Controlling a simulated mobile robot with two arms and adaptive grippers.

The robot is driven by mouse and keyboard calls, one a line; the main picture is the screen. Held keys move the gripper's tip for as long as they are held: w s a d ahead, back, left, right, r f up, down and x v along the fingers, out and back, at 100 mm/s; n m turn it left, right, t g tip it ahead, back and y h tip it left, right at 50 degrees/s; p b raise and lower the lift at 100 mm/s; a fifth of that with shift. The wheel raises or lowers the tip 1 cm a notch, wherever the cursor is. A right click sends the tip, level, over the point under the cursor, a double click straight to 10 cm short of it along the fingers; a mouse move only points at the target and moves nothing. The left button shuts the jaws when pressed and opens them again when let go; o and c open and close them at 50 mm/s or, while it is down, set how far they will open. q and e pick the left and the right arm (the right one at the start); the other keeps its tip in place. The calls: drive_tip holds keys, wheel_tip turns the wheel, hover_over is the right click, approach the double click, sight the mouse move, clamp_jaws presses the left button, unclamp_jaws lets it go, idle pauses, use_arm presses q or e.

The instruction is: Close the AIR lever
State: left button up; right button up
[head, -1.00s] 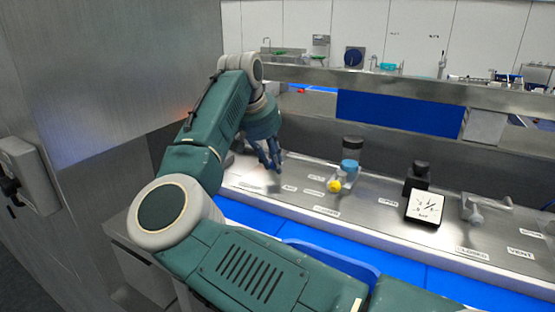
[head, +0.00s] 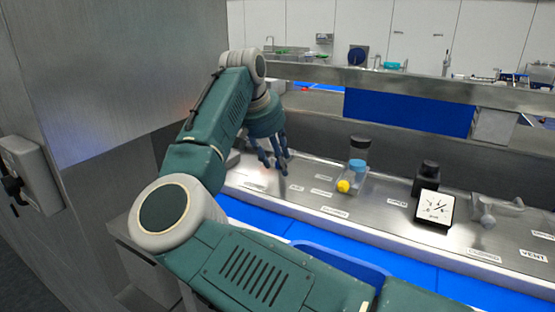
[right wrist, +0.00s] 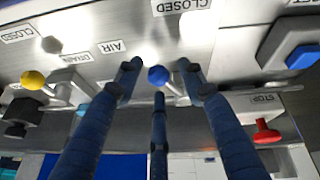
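The AIR lever has a blue ball knob (right wrist: 158,75) on a pale arm, beside the AIR label (right wrist: 112,47) in the right wrist view. My right gripper (right wrist: 159,72) has blue fingers. Two fingertips stand apart on either side of the knob and a third is just below it in the picture. It is open, and I cannot tell whether any finger touches the knob. In the head view my right gripper (head: 272,163) reaches down over the left end of the steel counter, and its fingers hide the lever there. My left gripper is not in view.
In the head view a gauge (head: 435,207) stands right on the counter. A steel wall (head: 120,70) rises at left.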

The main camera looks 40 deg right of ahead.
drive_tip(key=shift+a+r, duration=0.1)
drive_tip(key=shift+r, duration=0.2)
drive_tip(key=v, duration=0.6)
drive_tip(key=shift+a+r, duration=0.25)
drive_tip(key=shift+r, duration=0.1)
